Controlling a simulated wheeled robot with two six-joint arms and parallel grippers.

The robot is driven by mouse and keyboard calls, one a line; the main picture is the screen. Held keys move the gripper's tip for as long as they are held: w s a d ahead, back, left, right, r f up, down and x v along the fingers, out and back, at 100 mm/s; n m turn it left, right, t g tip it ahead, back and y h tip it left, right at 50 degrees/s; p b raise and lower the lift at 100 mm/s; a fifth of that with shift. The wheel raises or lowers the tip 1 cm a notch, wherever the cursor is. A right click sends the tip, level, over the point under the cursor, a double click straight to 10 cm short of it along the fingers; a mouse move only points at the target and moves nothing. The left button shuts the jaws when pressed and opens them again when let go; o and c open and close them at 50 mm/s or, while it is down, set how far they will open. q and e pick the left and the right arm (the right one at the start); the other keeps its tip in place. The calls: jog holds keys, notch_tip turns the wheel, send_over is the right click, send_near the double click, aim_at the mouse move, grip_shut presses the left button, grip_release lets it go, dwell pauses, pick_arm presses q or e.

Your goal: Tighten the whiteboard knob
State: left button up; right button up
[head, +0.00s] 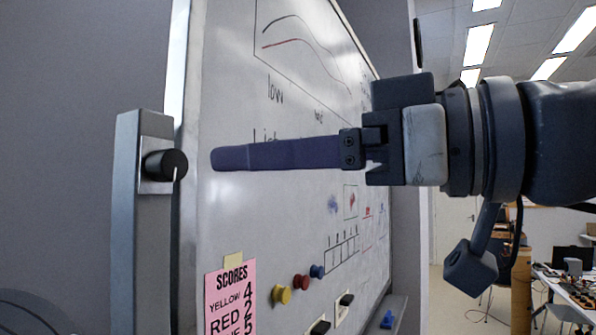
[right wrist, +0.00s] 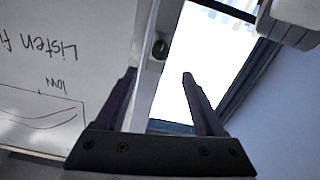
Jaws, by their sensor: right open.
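My left gripper is not in view.
The whiteboard (head: 300,220) runs away behind the right arm. It bears a pink score sheet (head: 230,297), a yellow magnet (head: 281,294), a red magnet (head: 300,282) and a blue magnet (head: 317,271). A cluttered desk (head: 570,290) stands far right. The space between fingertips and knob looks clear.

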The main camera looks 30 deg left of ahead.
aim_at(176, 164)
jog(key=a+p, duration=0.2)
jog(key=a, duration=0.1)
jog(key=a+p, duration=0.2)
jog(key=a, duration=0.1)
jog(key=s+a+p, duration=0.1)
jog(key=a+p, duration=0.1)
jog(key=a, duration=0.1)
jog(key=shift+a+r, duration=0.1)
jog(key=shift+a, duration=0.15)
jog(key=shift+s+a+p, duration=0.1)
jog(key=shift+a+p, duration=0.25)
jog(key=shift+a, duration=0.1)
grip_shut()
